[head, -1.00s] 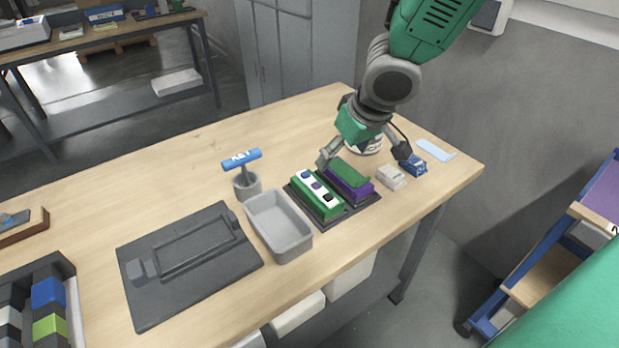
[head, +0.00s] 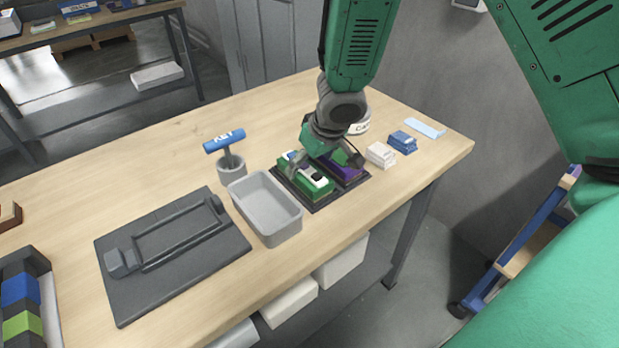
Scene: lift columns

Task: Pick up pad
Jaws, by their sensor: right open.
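Two pad-like blocks lie side by side in a dark tray (head: 318,208) on the wooden table. One is a green block (head: 316,190) with a white top strip and dark marks. The other is a purple block (head: 349,175), whose green top is now mostly hidden by my gripper. I cannot tell which one is the pad. My right gripper (head: 325,162) is open and low over the tray, its fingers spread above the blocks. Whether it touches either block is not clear. My left gripper is not in view.
A grey bin (head: 266,225) stands left of the tray, with a blue-handled tool (head: 224,141) in a grey cup (head: 232,170) behind it. White (head: 381,155) and blue (head: 402,142) small stacks sit to the right. A dark fixture plate (head: 170,280) lies front left.

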